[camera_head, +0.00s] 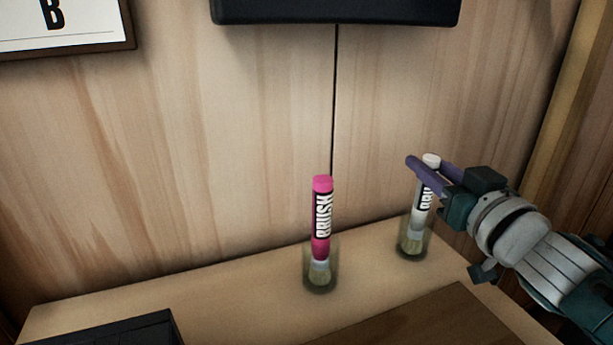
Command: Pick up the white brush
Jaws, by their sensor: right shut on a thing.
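The white brush (421,217) stands upright, bristles down, in a clear holder (413,248) at the right back of the table. My right gripper (425,167), with purple fingers, reaches in from the right and is shut on the upper part of its handle. The fingers hide part of the handle and its label. The bristles are still within the clear holder. My left gripper is not in view.
A pink brush (321,225) stands in another clear holder (320,281) to the left on the wooden table (230,282). A black object (120,335) lies at the front left. A wooden wall rises close behind, with a black box (335,10) above.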

